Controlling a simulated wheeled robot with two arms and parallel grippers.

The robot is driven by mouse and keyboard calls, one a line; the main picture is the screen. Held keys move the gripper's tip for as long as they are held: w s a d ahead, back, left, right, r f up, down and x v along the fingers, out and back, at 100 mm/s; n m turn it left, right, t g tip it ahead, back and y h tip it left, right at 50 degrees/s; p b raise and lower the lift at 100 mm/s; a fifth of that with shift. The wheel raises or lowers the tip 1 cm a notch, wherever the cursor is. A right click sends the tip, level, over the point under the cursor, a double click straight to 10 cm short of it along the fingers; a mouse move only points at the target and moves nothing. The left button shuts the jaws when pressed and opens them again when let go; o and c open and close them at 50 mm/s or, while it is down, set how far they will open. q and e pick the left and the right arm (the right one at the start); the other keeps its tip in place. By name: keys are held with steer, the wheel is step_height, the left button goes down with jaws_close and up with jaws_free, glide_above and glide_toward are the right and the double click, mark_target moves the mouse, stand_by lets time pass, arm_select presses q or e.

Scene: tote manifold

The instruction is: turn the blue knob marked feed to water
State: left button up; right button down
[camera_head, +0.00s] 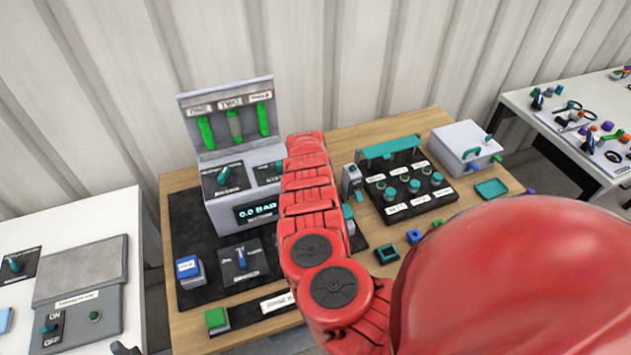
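A blue knob (241,258) stands on a small dark panel (257,268) with white markings, at the front of the middle table. The markings are too small to read, so I cannot confirm which one says feed or water. The knob's handle looks roughly upright in the picture. My red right arm reaches up the middle of the view, to the right of this panel. It covers part of the grey machine and the table. No gripper fingers show at its far end. My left gripper is not in view.
A grey machine (236,217) with a display and green tubes stands behind the knob. A blue button box (190,273) is left of the knob, and a green button box (217,320) is in front. A knob panel (405,185) lies right of my arm. Side tables flank both sides.

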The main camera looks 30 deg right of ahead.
steer(key=shift+m, duration=0.3)
steer(key=c, duration=0.8)
jaws_free()
steer(key=shift+a+r, duration=0.15)
steer(key=shift+r, duration=0.35)
steer(key=p+v, duration=1.3)
steer(key=v, duration=0.3)
steer(key=shift+s+a+r, duration=0.1)
steer(key=shift+a+r, duration=0.05)
steer(key=shift+a, duration=0.05)
